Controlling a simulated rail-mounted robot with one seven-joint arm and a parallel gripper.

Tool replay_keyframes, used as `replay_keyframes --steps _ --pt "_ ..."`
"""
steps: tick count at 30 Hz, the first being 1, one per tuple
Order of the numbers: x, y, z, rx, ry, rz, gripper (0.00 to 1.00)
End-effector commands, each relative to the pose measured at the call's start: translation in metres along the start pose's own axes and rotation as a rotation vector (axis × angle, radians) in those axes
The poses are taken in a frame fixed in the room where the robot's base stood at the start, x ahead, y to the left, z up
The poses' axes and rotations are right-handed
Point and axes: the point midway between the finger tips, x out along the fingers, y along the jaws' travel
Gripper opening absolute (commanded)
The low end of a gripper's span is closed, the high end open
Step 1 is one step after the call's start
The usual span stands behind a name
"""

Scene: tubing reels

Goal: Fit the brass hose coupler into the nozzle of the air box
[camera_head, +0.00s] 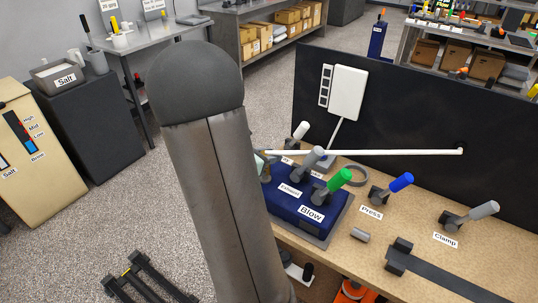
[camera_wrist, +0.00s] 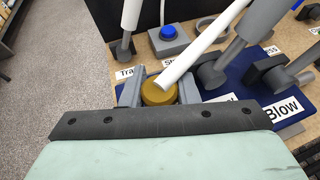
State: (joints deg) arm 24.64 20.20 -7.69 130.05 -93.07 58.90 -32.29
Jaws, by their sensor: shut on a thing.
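The brass hose coupler (camera_wrist: 158,93) shows in the wrist view as a round brass piece between the two grey fingers of my gripper (camera_wrist: 159,94), which is shut on it. A white tube (camera_wrist: 203,47) runs from the upper right down to the coupler; I cannot tell whether it enters it or only passes over it. The air box (camera_head: 318,228) is dark blue, with levers and "Exhaust" and "Blow" labels, on the bench. It also shows right of my gripper in the wrist view (camera_wrist: 246,72). I cannot make out its nozzle. In the head view my arm hides the coupler and most of the gripper.
Several levers stand close by, including a green one (camera_head: 339,180), a blue "Press" one (camera_head: 401,183) and a grey "Clamp" one (camera_head: 483,211). A small grey cylinder (camera_head: 360,235) lies on the bench.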

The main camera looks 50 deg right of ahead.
Motion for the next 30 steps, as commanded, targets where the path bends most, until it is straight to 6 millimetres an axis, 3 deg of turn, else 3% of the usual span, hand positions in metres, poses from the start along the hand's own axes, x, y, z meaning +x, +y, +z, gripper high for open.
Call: replay_keyframes --steps 24,25,27,30 --pt "0.009 0.0 -0.022 0.0 -0.001 0.0 0.02" --pt "0.009 0.0 -0.021 0.0 0.0 0.0 0.36" --pt "0.009 0.0 -0.021 0.0 0.0 0.0 0.53" --pt "0.009 0.0 -0.021 0.0 0.0 0.0 0.53"
